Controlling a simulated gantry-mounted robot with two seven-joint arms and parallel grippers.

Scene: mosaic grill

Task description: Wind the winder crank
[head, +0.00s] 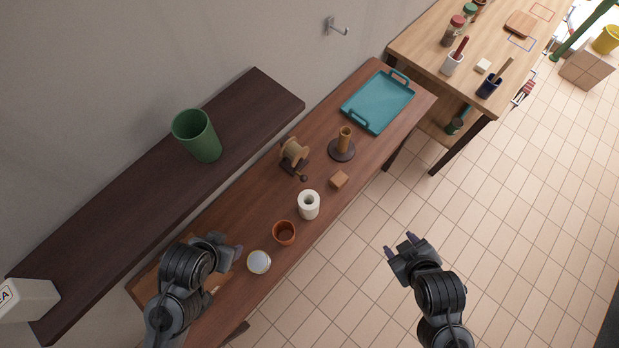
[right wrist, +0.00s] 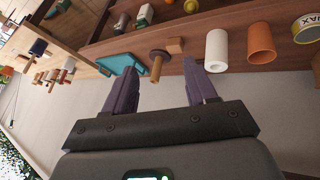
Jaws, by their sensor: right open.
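The winder (head: 294,152) is a wooden spool on a dark base, standing on the long brown bench against the wall. Its crank (head: 302,177) sticks out toward the front, with a dark knob at its end. My right gripper (head: 401,245) is open and empty over the floor in front of the bench, well apart from the winder. My left gripper (head: 236,254) is over the near left end of the bench, close to a white-topped jar; its fingers are partly hidden, so its opening does not show.
The bench (head: 251,214) also holds a teal tray (head: 378,101), wooden peg stand (head: 344,141), small block (head: 339,180), white roll (head: 309,205), orange cup (head: 284,232) and jar (head: 259,262). A dark shelf (head: 130,205) with a green cup (head: 197,135) runs behind.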

